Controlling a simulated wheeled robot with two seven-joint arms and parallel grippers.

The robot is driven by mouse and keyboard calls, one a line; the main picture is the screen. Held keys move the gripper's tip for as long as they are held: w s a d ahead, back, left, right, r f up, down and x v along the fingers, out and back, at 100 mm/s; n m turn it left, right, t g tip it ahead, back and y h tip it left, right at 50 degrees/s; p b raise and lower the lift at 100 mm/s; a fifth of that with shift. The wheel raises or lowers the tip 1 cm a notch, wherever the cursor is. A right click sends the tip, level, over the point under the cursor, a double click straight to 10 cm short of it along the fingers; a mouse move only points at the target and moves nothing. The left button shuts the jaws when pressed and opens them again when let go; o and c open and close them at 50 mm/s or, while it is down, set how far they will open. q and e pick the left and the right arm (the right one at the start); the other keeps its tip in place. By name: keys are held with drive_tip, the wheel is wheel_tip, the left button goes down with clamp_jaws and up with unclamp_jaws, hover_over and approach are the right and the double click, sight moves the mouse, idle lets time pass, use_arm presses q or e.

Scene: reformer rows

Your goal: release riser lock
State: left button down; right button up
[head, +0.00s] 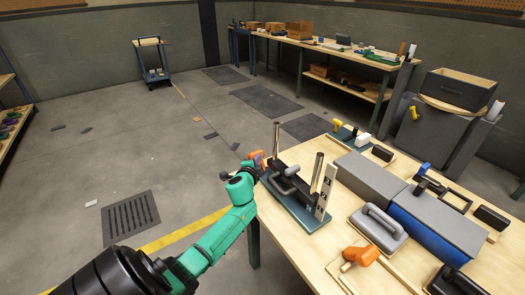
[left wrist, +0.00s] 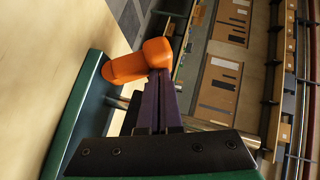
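The riser stands on a teal base plate (head: 297,207) at the table's near left corner. It has two silver posts (head: 317,170), a dark carriage with a grey handle (head: 286,181) and a white numbered plate (head: 326,190). An orange lock knob (head: 257,158) is at its far left end. My left gripper (head: 246,172) is beside this knob. In the left wrist view, its dark fingers (left wrist: 157,100) lie close together, with their tips at the orange knob (left wrist: 143,62). Whether the tips press on the knob is hidden. My right gripper is out of view.
Grey and blue blocks (head: 433,222), a grey handled block (head: 378,228) and another orange-handled piece (head: 360,257) crowd the table right of the riser. A yellow-handled tool (head: 336,125) is behind it. The floor left of the table is open.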

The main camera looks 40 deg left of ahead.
sight(253, 155)
use_arm(q)
drive_tip(key=shift+w+a+r+n+p, duration=0.1)
drive_tip(key=shift+a+r+n+p, duration=0.25)
drive_tip(key=shift+r+p, duration=0.3)
drive_tip(key=shift+a+f+g+h+p, duration=0.2)
drive_tip(key=shift+f+g+h+p, duration=0.1)
drive_tip(key=shift+g, duration=0.2)
drive_tip(key=shift+w+a+f, duration=0.1)
drive_tip(key=shift+a+f, duration=0.15)
drive_tip(key=shift+f, duration=0.05)
drive_tip(key=shift+a+f, duration=0.1)
drive_tip(key=shift+a, duration=0.1)
drive_tip(key=shift+w+a+f+b, duration=0.25)
drive_tip(key=shift+a+f+b, duration=0.1)
drive_tip(key=shift+a, duration=0.2)
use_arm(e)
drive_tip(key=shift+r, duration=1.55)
use_arm(q)
drive_tip(key=shift+a, duration=0.1)
